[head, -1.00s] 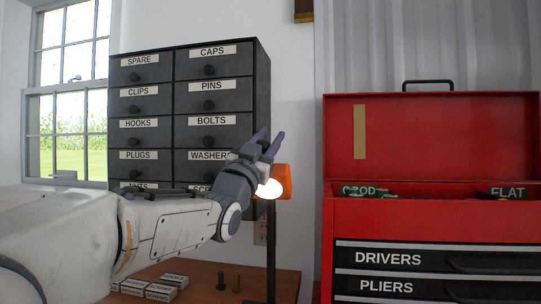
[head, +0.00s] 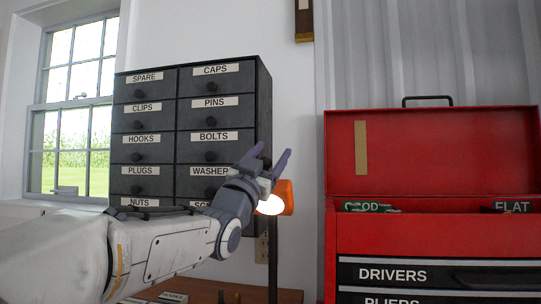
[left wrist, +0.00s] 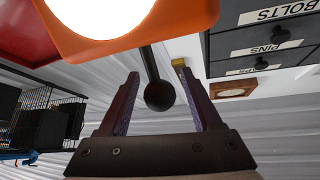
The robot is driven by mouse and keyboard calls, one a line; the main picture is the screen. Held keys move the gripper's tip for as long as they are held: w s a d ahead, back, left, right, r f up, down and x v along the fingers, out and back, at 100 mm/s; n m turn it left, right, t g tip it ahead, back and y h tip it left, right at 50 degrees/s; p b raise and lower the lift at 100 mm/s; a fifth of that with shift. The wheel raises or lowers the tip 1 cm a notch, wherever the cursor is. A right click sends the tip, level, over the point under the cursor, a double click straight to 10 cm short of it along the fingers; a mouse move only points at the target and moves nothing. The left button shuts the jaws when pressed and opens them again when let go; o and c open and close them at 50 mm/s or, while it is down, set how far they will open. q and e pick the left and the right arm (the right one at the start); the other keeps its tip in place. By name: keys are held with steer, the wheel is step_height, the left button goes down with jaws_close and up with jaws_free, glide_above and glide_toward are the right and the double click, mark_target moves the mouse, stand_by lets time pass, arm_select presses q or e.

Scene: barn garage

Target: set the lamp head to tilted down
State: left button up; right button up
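The orange lamp head (head: 286,197) with a glowing white bulb (head: 270,205) sits on a dark post (head: 272,262) in front of the drawer cabinet. In the left wrist view the lamp head (left wrist: 190,22) fills the top, its bright face large and close. A dark stalk with a round black knob (left wrist: 158,96) comes off it and lies between my fingers in the picture. My left gripper (head: 270,154) is at the lamp head, fingers pointing up; the wrist view shows it (left wrist: 157,75) open, with gaps to either side of the knob. My right gripper is not in view.
A dark drawer cabinet (head: 222,126) with labelled drawers stands behind my left arm. A red toolbox (head: 432,235) with a raised lid is at the right. A wooden bench (head: 220,290) lies below. Bare wall shows between cabinet and toolbox.

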arm_select(q)
steer(key=b+v, duration=0.3)
steer(key=v, duration=0.7)
steer(key=shift+s+f, duration=0.2)
